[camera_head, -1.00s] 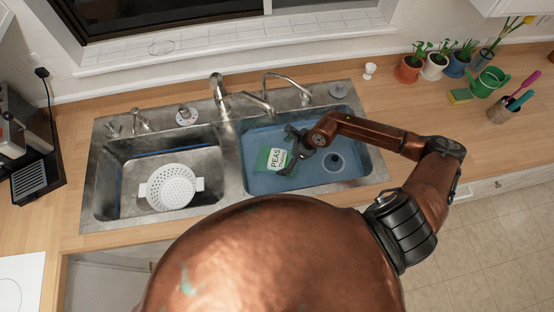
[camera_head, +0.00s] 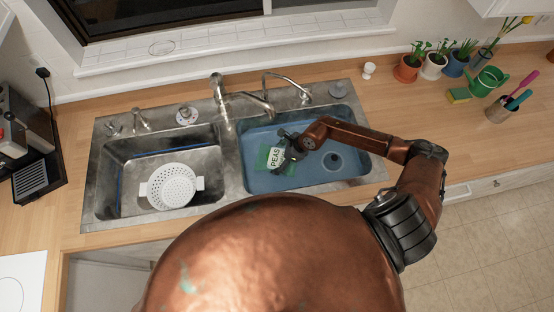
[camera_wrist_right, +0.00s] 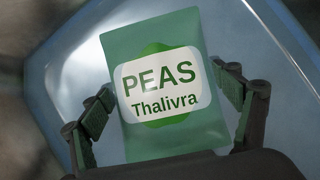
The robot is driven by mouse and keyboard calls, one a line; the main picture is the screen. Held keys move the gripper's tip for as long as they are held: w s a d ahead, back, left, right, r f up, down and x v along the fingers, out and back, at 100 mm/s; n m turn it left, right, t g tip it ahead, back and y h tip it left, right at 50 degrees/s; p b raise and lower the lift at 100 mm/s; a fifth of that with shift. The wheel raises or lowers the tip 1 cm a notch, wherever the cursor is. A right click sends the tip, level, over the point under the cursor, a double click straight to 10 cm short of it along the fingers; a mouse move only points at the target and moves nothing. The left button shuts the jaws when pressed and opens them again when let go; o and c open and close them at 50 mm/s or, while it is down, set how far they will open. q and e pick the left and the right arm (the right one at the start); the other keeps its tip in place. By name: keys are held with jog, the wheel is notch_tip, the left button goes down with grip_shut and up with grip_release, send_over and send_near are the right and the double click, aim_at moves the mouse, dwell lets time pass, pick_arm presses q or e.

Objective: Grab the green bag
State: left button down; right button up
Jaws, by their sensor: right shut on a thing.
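The green bag (camera_head: 264,157) has a white label reading PEAS and is in the blue-looking right basin of the sink. In the right wrist view the green bag (camera_wrist_right: 160,45) fills the middle, its label reading "PEAS Thalivra". My right gripper (camera_head: 284,153) is over the bag's right part and covers some of it. In the right wrist view the fingers of my right gripper (camera_wrist_right: 160,105) stand on either side of the bag, shut on it. My left gripper is not in view.
The left basin (camera_head: 125,195) holds a white colander (camera_head: 172,187). Faucets (camera_head: 240,98) rise behind the basins. A drain (camera_head: 333,162) shows in the right basin. Potted plants (camera_head: 408,70), a green watering can (camera_head: 487,81) and a sponge (camera_head: 459,95) stand on the right counter.

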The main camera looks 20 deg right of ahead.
jog(key=c, duration=0.9)
jog(key=shift+r, duration=0.1)
